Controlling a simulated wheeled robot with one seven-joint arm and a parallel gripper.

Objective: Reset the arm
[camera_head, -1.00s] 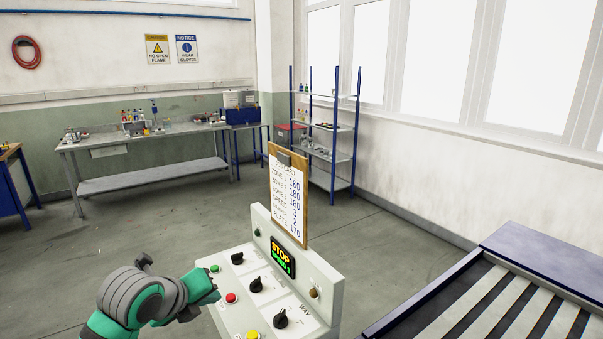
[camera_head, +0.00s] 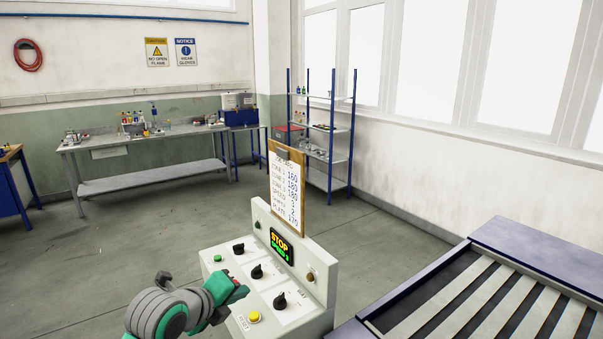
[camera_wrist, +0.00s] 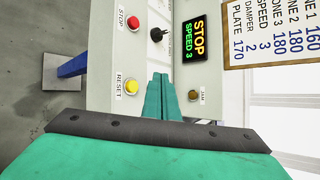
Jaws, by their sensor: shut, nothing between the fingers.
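My gripper (camera_head: 238,292) is shut and empty, held above the left part of the control panel (camera_head: 318,321). In the wrist view its green fingers (camera_wrist: 161,90) point at the panel, between the yellow RESET button (camera_wrist: 131,87) and the brown JAM lamp or button (camera_wrist: 193,95). The yellow button (camera_head: 255,317) stands free of the fingers in the head view. The red STOP button (camera_wrist: 133,23) shows in the wrist view; my gripper appears to cover it in the head view. The display (camera_head: 281,246) reads STOP, SPEED 3. Black knobs (camera_head: 280,301) sit on the panel.
A clipboard (camera_head: 287,190) with settings stands on the panel's back. A slatted bed with a blue frame (camera_head: 545,255) lies close at the right. A workbench (camera_head: 145,138) and shelf rack (camera_head: 330,130) stand farther back. The floor between is clear.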

